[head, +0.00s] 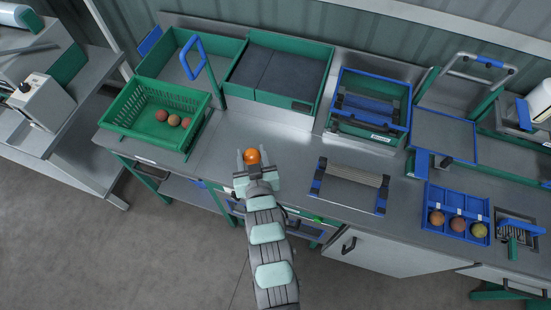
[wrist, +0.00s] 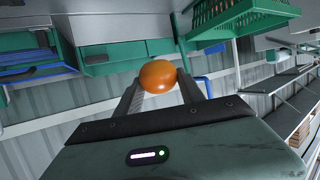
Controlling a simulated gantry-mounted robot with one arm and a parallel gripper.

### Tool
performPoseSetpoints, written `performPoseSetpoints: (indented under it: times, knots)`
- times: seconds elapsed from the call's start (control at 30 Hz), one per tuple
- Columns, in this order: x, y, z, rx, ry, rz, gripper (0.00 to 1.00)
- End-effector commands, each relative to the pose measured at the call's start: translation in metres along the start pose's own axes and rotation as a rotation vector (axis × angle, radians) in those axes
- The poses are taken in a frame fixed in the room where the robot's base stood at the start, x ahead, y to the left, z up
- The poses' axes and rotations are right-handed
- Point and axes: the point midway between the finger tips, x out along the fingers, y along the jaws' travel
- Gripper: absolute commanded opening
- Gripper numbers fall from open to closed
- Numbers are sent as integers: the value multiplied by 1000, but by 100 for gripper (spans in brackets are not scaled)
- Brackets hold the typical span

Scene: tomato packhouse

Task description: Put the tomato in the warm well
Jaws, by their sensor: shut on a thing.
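An orange tomato (head: 252,156) is held between the fingertips of my gripper (head: 253,162), above the near part of the steel bench in the head view. In the wrist view the tomato (wrist: 158,76) sits between the two fingers (wrist: 160,84), clear of any surface that I can make out. My gripper is shut on it. No well is clearly labelled as warm, so I cannot tell which one it is. A blue tray (head: 457,205) with compartments at the right holds three round fruits, two reddish and one yellow-green.
A green slotted crate (head: 145,138) with a few tomatoes stands at the left. Behind are a green bin with dark panels (head: 280,72) and a blue-rimmed green bin (head: 350,122). A ribbed rack (head: 352,178) stands right of my gripper. Bare bench (head: 290,135) lies between.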

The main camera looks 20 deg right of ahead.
Motion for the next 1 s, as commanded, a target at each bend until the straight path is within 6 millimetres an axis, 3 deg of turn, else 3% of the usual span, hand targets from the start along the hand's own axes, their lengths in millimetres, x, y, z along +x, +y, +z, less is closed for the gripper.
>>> performPoseSetpoints:
  times: [0.03,0.1,0.3,0.4,0.53,0.73,1.0]
  knots:
    - [16,20,12,13,10,36,20]
    - [25,46,12,28,9,80,20]
    - [36,108,9,68,5,179,20]
    - [36,128,8,82,2,210,20]
    - [34,142,6,92,1,232,20]
    - [34,145,6,94,-3,237,20]
    - [53,144,61,95,-11,236,20]
